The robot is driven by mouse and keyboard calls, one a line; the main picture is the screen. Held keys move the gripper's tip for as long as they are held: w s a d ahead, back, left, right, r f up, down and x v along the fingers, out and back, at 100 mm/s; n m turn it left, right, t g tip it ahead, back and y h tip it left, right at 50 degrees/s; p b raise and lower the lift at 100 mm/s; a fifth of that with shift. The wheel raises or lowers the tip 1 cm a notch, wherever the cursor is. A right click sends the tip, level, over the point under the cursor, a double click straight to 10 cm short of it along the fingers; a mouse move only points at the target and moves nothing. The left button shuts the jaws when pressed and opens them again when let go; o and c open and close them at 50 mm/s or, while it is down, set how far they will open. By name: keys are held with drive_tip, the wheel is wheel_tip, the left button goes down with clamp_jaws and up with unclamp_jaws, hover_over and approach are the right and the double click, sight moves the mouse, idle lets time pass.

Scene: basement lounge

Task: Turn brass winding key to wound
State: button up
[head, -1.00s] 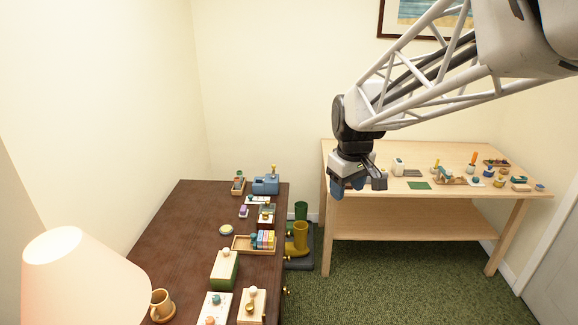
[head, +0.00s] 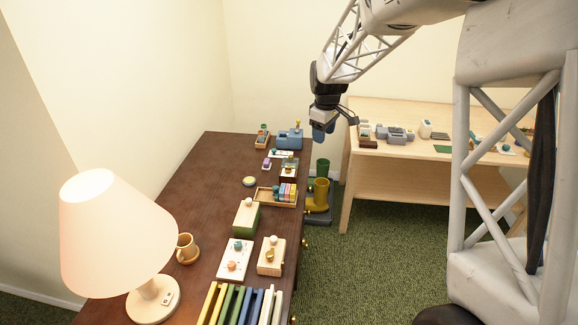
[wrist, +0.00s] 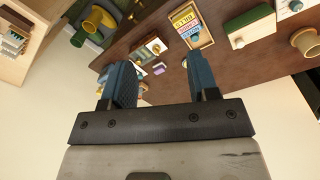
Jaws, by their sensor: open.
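A small brass-coloured piece (head: 269,256) sits on a pale wooden box (head: 278,268) on the dark desk. It may be the winding key, but its shape and setting are too small to tell. Another small brass-coloured piece (head: 297,124) tops the blue device (head: 289,140) at the desk's far end. My gripper (head: 322,134) hangs in the air near the desk's far right edge, well apart from the pale box. In the wrist view, my gripper (wrist: 161,70) has its two blue fingers spread with nothing held between them.
A pale table (head: 385,165) with small objects stands right.

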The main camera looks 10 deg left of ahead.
sight(288, 167)
drive_tip(key=w+a+f+n, duration=0.1)
drive_tip(key=w+a+f, duration=0.3)
drive_tip(key=f, duration=0.1)
drive_tip(key=w+a+f+n, duration=0.2)
drive_tip(key=w+a+f, duration=0.2)
drive_tip(key=f, duration=0.2)
drive_tip(key=w+a+f+n, duration=0.2)
drive_tip(key=w+a+f, duration=0.3)
drive_tip(key=shift+f+g, duration=0.4)
drive_tip(key=shift+f, duration=3.85)
drive_tip(key=c, duration=0.9)
drive_tip(key=shift+c, duration=0.2)
